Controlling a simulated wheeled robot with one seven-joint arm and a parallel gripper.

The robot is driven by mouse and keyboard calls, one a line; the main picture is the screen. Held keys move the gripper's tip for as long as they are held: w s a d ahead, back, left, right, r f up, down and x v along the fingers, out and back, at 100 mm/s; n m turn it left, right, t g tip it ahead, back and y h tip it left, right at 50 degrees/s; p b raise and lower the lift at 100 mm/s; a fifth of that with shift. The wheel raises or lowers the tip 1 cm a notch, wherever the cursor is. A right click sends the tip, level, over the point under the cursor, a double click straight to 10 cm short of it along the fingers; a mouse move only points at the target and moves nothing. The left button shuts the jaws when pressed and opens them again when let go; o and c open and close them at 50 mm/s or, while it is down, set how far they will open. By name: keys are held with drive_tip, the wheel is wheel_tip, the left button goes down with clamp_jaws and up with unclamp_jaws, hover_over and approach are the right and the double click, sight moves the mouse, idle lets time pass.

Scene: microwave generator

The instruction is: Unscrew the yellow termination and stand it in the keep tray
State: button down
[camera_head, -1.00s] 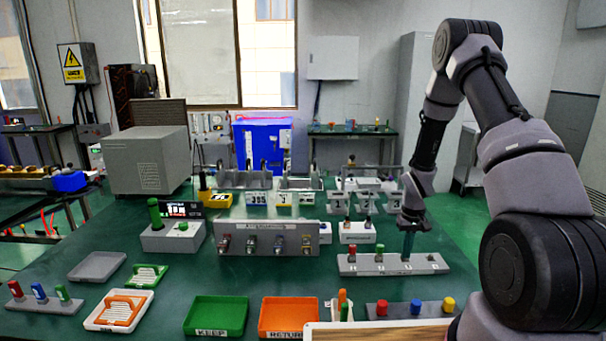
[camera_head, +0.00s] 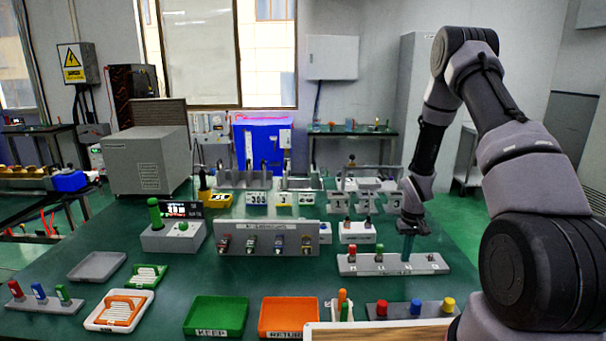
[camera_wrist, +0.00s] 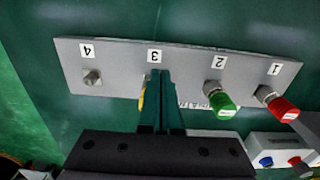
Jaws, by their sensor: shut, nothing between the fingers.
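The grey termination strip (camera_head: 370,270) lies at the right of the bench. In the wrist view the strip (camera_wrist: 112,62) has positions labelled 4 to 1. A red termination (camera_wrist: 284,109) is at 1, a green one (camera_wrist: 222,104) at 2, and a bare connector (camera_wrist: 92,77) at 4. A yellow sliver (camera_wrist: 142,97), apparently the yellow termination, shows beside my gripper (camera_wrist: 162,76) at 3; the fingers hide the rest. My gripper (camera_head: 407,257) points down at the strip, shut and empty. I cannot tell whether it touches the yellow part. The green keep tray (camera_head: 190,318) looks empty.
An orange return tray (camera_head: 290,312) stands right of the keep tray. A rack (camera_head: 395,313) with red, blue and yellow caps is in front of the strip. An upright panel (camera_head: 240,230) with several coloured connectors stands to the strip's left. Bench between them is clear.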

drive_tip(key=shift+w, duration=0.15)
drive_tip(key=shift+d, duration=0.25)
drive_tip(key=shift+d+r, duration=0.1)
drive_tip(key=shift+d, duration=0.55)
drive_tip(key=shift+w+d, duration=0.1)
drive_tip(key=shift+w, duration=0.05)
idle(0.4)
drive_tip(key=shift+s+d, duration=0.15)
drive_tip(key=shift+s, duration=0.2)
drive_tip(key=r, duration=0.5)
drive_tip(key=shift+s+r, duration=0.2)
drive_tip(key=shift+r, duration=0.2)
